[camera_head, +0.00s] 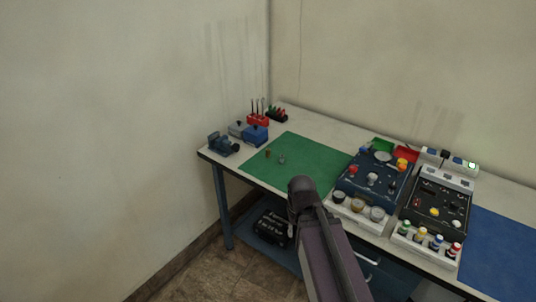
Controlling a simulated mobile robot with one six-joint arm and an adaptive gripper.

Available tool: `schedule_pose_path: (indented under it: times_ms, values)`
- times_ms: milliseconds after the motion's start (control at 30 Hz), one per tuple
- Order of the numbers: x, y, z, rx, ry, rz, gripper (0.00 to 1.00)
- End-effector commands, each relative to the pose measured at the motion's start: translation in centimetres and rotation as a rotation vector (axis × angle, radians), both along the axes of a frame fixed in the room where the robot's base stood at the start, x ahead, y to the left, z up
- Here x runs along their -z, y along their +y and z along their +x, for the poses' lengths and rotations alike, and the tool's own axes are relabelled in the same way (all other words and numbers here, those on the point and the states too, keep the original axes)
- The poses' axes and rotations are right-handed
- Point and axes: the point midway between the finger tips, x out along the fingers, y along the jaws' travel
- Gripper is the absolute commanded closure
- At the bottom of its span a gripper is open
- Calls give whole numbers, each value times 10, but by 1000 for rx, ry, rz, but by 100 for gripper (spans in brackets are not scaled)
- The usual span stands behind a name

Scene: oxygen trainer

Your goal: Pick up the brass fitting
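A small brownish piece (267,153), which looks like the brass fitting, stands on the green mat (315,164) near its left corner. It is too small to make out its shape. A small greyish piece (281,159) stands just to its right, apart from it. A dark link of my own arm rises from the bottom edge in front of the bench. Its rounded upper end overlaps the mat's front edge in the picture. I see no gripper fingers, so my gripper is out of view or hidden.
A blue vise (222,145) and blue-grey boxes (255,134) stand left of the mat. A red tool holder (258,120) stands behind. A blue control panel (373,181) and a black one (437,207) stand to the right, with jars in front. A blue mat (500,252) lies far right.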

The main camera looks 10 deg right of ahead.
Motion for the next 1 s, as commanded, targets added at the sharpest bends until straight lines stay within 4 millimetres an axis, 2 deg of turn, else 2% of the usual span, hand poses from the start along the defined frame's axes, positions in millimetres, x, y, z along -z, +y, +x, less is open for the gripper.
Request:
schedule_pose_path:
  times_ms: [333,533,767,1000]
  values:
    - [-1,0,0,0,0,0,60]
    - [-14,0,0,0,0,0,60]
    - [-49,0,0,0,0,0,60]
    - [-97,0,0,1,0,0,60]
